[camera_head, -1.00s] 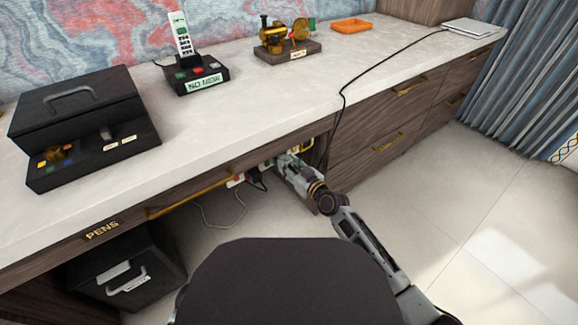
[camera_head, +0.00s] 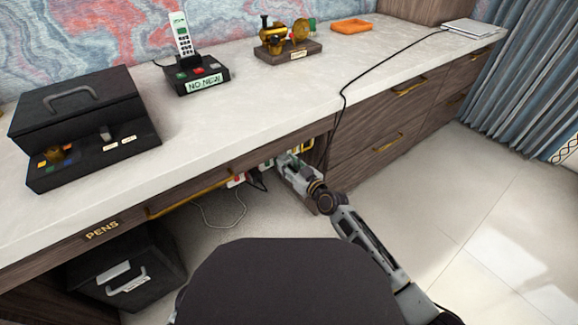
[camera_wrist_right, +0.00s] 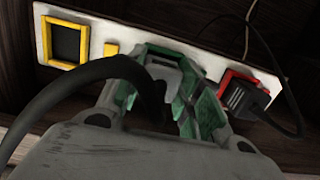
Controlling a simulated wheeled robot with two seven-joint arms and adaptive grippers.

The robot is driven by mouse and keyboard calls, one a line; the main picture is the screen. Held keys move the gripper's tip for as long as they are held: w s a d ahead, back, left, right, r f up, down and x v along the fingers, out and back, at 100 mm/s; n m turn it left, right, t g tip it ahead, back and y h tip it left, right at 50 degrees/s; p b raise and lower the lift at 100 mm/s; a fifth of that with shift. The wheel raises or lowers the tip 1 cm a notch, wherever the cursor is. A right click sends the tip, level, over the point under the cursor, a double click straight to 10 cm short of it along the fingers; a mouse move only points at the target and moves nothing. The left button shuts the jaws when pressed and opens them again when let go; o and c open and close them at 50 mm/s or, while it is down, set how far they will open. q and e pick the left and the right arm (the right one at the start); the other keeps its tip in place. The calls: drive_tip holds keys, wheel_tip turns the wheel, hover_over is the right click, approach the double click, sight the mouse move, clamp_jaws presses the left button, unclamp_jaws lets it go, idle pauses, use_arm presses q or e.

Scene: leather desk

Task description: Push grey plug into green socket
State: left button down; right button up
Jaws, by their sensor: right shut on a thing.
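My right gripper (camera_wrist_right: 165,95) reaches under the desk to a white power strip (camera_wrist_right: 83,22), and is shut on the grey plug (camera_wrist_right: 165,72). The plug's dark cable loops to the left in the wrist view. The plug is at the strip's middle, between a yellow-framed socket (camera_wrist_right: 64,43) and a red socket. Green parts surround the plug; the fingers hide most of the green socket, and I cannot tell how deep the plug sits. In the head view the right gripper (camera_head: 287,165) also covers this spot. My left gripper is out of view.
A black plug (camera_wrist_right: 243,98) sits at the red socket (camera_wrist_right: 228,78), its cable trailing right. The desk (camera_head: 250,110) edge and a gold rail (camera_head: 190,196) lie above the strip. A black drawer box (camera_head: 130,270) stands below at left. Open floor lies right.

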drive_tip(key=shift+w+a, duration=0.25)
drive_tip(key=shift+w, duration=0.05)
drive_tip(key=o, duration=1.2)
drive_tip(key=shift+s+d, duration=0.1)
drive_tip(key=v, duration=1.1)
drive_tip(key=shift+s+d, duration=0.2)
drive_tip(key=shift+s, duration=0.15)
